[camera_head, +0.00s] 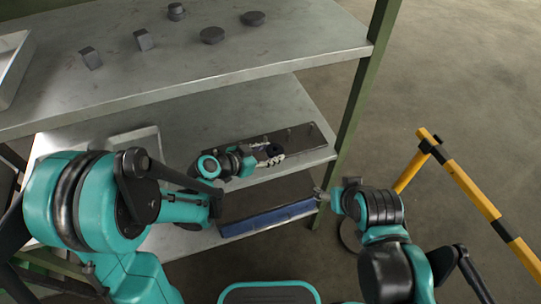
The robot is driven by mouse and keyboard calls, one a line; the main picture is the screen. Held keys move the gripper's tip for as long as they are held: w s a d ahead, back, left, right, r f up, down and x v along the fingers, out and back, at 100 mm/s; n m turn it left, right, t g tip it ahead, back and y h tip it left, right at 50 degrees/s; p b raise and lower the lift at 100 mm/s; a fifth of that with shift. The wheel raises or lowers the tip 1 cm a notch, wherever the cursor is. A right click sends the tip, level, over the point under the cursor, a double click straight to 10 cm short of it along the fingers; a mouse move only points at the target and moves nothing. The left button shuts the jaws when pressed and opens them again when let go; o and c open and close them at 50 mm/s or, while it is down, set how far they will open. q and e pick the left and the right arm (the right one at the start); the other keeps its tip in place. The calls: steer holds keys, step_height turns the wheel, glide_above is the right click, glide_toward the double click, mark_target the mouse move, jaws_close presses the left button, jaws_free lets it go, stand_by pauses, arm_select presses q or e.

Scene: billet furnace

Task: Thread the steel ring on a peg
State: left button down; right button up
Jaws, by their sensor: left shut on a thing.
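A long dark plate (306,138) with small upright pegs lies on the middle shelf. My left gripper (272,156) is over the plate, shut on a dark ring, the steel ring (274,150). The ring is close to the plate. I cannot tell whether a peg passes through it, as the fingers and wrist hide part of that area. My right gripper (324,196) is at the shelf's front right, by the green post, away from the ring. Its fingers are too small to read.
The upper shelf (150,95) overhangs the back and holds several dark blocks and discs, such as a disc (212,35). A pale tray (10,65) stands at its left. A long blue bin (268,217) is below. A green post (357,105) and yellow-black barrier (475,195) stand right.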

arm_select(q)
steer(key=shift+w+a+f+b, duration=0.25)
steer(key=shift+w+a+f, duration=0.25)
steer(key=shift+w, duration=1)
steer(key=shift+w+a+f+b, duration=0.25)
steer(key=shift+w+a+f, duration=0.25)
steer(key=shift+w, duration=1.05)
steer(key=shift+w+a+f+b, duration=0.25)
steer(key=shift+w+a+f, duration=0.2)
steer(key=shift+w, duration=1.05)
steer(key=c, duration=0.7)
jaws_free()
steer(key=shift+a, duration=0.1)
steer(key=v, duration=1.2)
steer(key=shift+s, duration=0.2)
